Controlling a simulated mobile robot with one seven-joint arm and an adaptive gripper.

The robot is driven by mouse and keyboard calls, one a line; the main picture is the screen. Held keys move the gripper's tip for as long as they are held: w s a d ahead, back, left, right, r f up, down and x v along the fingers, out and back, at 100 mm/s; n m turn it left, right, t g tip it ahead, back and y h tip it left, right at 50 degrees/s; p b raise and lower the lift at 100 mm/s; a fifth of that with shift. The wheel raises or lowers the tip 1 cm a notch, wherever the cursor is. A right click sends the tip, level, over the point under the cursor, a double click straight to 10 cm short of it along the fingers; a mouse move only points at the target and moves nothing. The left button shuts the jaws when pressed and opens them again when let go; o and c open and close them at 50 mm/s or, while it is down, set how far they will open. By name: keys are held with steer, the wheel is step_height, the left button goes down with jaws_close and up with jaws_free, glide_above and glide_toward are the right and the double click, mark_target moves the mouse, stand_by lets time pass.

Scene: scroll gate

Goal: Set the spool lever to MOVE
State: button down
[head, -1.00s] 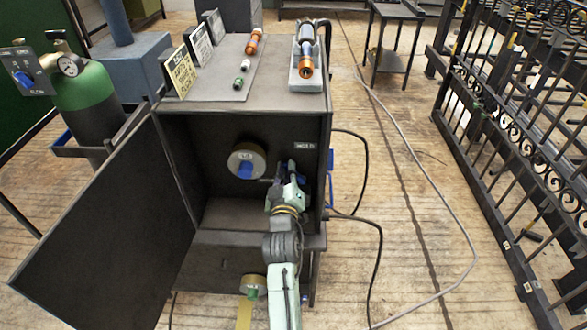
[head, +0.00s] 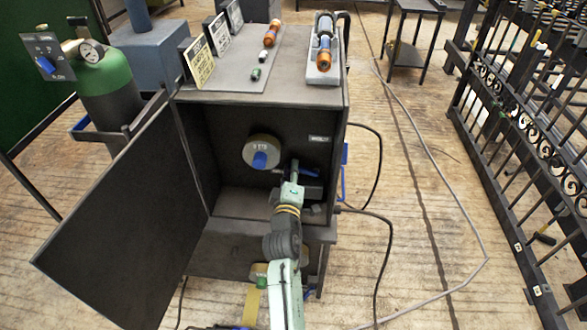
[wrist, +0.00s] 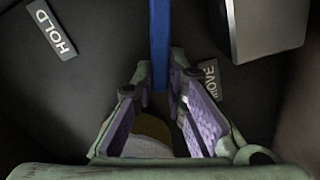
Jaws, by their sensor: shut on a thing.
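The spool lever is a blue bar (wrist: 159,45) in the wrist view, running up from between my fingertips. My gripper (wrist: 160,82) has its purple-padded fingers on both sides of the bar and is shut on it. The HOLD label (wrist: 51,29) is at the upper left and the MOVE label (wrist: 209,81) is just right of my right fingertip, partly covered. In the head view my gripper (head: 293,170) is inside the open dark cabinet, and part of the blue lever (head: 311,173) shows to its right.
A round spool with a blue hub (head: 262,154) is on the cabinet's back wall, left of my gripper. The open cabinet door (head: 125,225) stands to the left. In the wrist view a pale block (wrist: 268,28) sits at the upper right. Cables lie on the floor at right.

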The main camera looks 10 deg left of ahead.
steer(key=shift+r, duration=0.1)
steer(key=c, duration=1.6)
jaws_free()
step_height(320, 180, up, 10)
steer(key=shift+f, duration=0.1)
steer(key=shift+c, duration=0.2)
